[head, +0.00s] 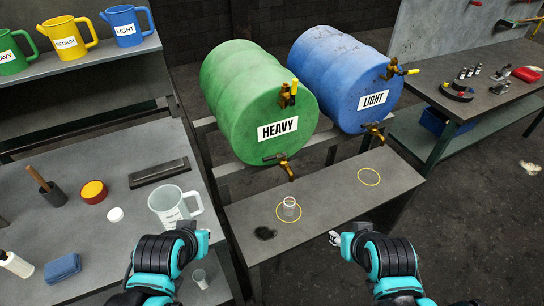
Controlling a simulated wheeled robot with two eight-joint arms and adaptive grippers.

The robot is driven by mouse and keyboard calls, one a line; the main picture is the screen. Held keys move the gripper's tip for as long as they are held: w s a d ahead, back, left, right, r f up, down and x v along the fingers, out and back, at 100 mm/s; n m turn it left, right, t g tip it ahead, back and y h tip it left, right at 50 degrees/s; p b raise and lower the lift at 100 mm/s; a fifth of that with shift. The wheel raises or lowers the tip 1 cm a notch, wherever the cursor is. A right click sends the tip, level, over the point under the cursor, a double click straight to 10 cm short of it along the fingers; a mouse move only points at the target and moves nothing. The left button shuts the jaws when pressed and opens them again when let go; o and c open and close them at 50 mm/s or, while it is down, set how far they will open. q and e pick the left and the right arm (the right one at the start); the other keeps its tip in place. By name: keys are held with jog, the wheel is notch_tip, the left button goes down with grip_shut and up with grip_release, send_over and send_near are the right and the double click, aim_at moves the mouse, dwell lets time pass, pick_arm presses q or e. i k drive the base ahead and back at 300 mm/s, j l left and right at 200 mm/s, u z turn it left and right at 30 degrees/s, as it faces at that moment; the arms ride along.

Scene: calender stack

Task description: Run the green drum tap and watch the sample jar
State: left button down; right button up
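The green drum (240,95), labelled HEAVY, lies on its side on a stand. A brass tap (283,164) with a dark lever sits low on its front face, and a yellow-handled brass fitting (288,95) sits higher up. A small clear sample jar (290,207) stands inside a yellow ring on the grey bench, below the low tap. It looks empty, though it is small in view. My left gripper (203,243) is beside the clear jug, left of the jar. My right gripper (337,238) is right of and nearer than the jar, apart from it. Both fingertips are unclear.
A blue drum (345,75), labelled LIGHT, lies to the right above an empty yellow ring (369,177). A clear jug (172,204) stands on the left table. A dark stain (265,233) marks the bench. Coloured jugs (68,35) line the left shelf.

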aim_at(275, 158)
jog(key=i+l+z, duration=0.15)
jog(key=z, duration=0.25)
jog(key=i+z, duration=0.35)
jog(key=k+l, duration=0.05)
